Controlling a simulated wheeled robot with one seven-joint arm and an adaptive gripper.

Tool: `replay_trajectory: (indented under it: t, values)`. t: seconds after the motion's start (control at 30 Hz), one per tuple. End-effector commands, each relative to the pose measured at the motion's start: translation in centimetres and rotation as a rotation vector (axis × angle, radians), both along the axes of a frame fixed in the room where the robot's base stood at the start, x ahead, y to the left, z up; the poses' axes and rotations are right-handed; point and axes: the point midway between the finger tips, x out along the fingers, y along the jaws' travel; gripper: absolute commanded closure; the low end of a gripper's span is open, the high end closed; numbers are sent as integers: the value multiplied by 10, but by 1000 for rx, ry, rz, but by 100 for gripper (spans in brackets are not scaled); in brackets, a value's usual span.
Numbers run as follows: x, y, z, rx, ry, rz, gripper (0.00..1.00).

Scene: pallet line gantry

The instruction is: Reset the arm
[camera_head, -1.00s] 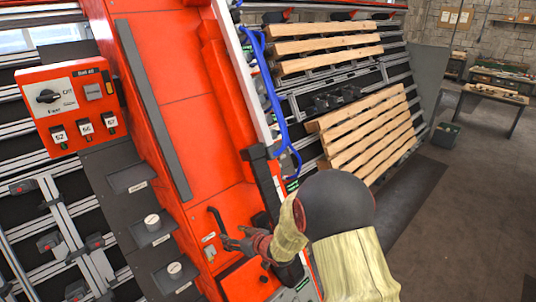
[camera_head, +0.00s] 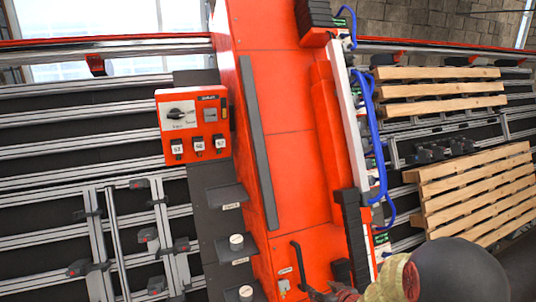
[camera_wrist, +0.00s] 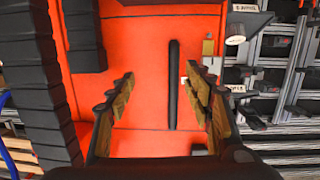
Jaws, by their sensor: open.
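My gripper shows in the wrist view (camera_wrist: 160,105) with its two fingers spread wide apart and nothing between them. It faces the red gantry panel (camera_wrist: 140,60), and a black bar handle (camera_wrist: 173,85) shows behind the gap between the fingers. In the head view my arm (camera_head: 450,275) enters at the lower right, in front of the red gantry column (camera_head: 285,130). The gripper end is at the bottom edge there, near the black handle (camera_head: 299,265), and its fingers are mostly cut off.
A red control box (camera_head: 192,125) with a rotary knob and numbered tags is left of the column. Wooden pallets (camera_head: 480,190) lean on the rack at right. Blue hoses (camera_head: 375,130) hang along the column's right side. Grey rails (camera_head: 85,190) fill the left.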

Motion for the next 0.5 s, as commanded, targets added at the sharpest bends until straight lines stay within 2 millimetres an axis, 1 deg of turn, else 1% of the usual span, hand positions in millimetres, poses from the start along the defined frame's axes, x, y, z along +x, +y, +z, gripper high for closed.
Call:
replay_trajectory:
  t: [0.03, 0.07, 0.1, 0.13, 0.2, 0.27, 0.3, 0.37, 0.4, 0.47, 0.5]
  values:
    - [-18, -11, -20, -32, 81, -33, 48]
    - [-29, -19, -30, -53, 134, -58, 48]
    - [-44, -30, -37, -82, 198, -91, 48]
    - [-56, -38, -39, -102, 243, -116, 48]
    - [-82, -53, -38, -143, 339, -173, 48]
    - [-107, -62, -36, -168, 415, -217, 48]
    - [-123, -65, -33, -180, 460, -245, 48]
    - [-149, -67, -26, -191, 526, -282, 48]
    - [-167, -66, -21, -193, 566, -304, 48]
    - [-195, -60, -13, -188, 618, -331, 48]
    - [-213, -55, -8, -180, 649, -345, 48]
